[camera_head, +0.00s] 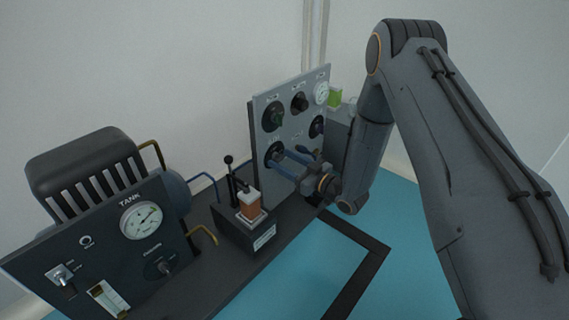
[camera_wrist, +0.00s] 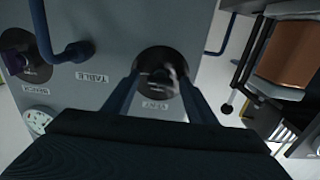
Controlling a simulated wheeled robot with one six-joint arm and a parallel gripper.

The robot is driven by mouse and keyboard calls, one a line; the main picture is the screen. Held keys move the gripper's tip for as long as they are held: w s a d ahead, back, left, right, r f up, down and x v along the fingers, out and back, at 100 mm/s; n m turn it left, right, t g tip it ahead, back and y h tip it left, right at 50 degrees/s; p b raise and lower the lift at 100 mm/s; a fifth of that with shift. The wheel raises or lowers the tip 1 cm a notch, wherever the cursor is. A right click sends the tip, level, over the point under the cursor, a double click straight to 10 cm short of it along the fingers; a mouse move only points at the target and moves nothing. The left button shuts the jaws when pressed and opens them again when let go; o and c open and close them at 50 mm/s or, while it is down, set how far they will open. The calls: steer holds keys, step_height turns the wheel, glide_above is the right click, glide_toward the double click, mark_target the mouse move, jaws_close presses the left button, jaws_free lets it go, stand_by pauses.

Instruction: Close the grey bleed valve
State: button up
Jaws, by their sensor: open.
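The grey upright panel (camera_head: 296,137) carries several round knobs and a gauge. A dark round knob with a small grey grip (camera_wrist: 160,76) sits on a black disc in the wrist view, probably the bleed valve; its label is upside down and I cannot read it surely. It appears to be the panel's lower-left knob (camera_head: 272,149) in the head view. My gripper (camera_head: 281,160) is open and points at the panel there. Its two blue fingers (camera_wrist: 160,88) stand on either side of this knob. I cannot tell whether they touch it.
A blue bent handle (camera_wrist: 70,48) and a purple knob (camera_wrist: 20,58) lie left in the wrist view. A small box with a black lever and orange block (camera_head: 249,207) stands left of the panel. A tank panel (camera_head: 110,245) is farther left. Teal table (camera_head: 395,255) is clear in front.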

steer(key=shift+c, duration=0.3)
steer(key=c, duration=1)
steer(key=shift+n+p, duration=0.3)
steer(key=shift+p, duration=0.05)
steer(key=n+p, duration=0.3)
steer(key=shift+r+n, duration=0.1)
steer(key=shift+n, duration=0.2)
steer(key=n+p, duration=1)
steer(key=n, duration=0.3)
steer(key=shift+n, duration=0.3)
